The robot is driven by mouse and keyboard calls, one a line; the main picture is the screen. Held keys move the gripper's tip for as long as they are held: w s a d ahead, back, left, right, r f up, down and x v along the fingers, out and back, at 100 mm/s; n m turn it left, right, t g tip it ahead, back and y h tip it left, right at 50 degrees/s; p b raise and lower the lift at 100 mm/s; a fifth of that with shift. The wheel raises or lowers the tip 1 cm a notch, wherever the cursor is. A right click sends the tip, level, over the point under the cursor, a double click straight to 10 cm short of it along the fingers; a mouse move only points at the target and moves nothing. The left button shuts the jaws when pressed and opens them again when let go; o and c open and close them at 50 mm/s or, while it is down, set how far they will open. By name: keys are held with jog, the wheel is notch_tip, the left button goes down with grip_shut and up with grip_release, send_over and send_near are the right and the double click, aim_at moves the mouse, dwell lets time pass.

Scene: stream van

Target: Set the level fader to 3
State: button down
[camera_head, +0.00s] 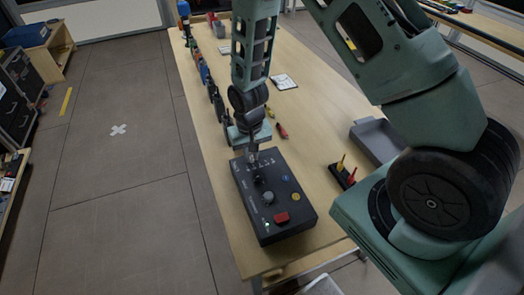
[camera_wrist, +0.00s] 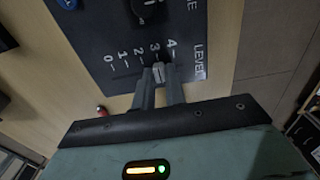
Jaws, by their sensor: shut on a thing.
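The black control box (camera_head: 240,187) lies on the wooden table under my arm. In the wrist view its panel (camera_wrist: 92,27) shows a scale from 0 to 4 beside the word LEVEL. The level fader's small pale cap (camera_wrist: 158,72) sits between my fingertips, about in line with the 3 mark. My gripper (camera_wrist: 158,78) is shut on the cap, one grey finger on each side. In the head view my gripper (camera_head: 254,160) reaches down to the far part of the box, and the fader is too small to make out there.
A red button (camera_head: 282,217), a grey knob (camera_head: 267,197) and a yellow button (camera_head: 296,197) are on the box. A grey tray (camera_head: 378,141) and a small stand with red and yellow pieces (camera_head: 343,174) are to the right. Tools lie beyond.

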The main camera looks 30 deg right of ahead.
aim_at(251, 157)
jog(key=shift+w, duration=0.1)
jog(key=c, duration=1.4)
grip_release()
jog(key=shift+c, duration=0.2)
jog(key=shift+r, duration=0.1)
notch_tip(251, 157, up, 17)
jog(key=b, duration=0.2)
jog(key=shift+r, duration=0.15)
jog(key=s+a+r+n, duration=0.2)
jog(key=s+a+n, duration=0.3)
jog(key=s, duration=0.6)
jog(key=s+a+r+n, duration=0.3)
jog(key=s+a+n, duration=0.2)
jog(key=s, duration=0.7)
jog(key=a, duration=0.2)
jog(key=shift+a+y, duration=0.3)
jog(key=shift+a, duration=0.05)
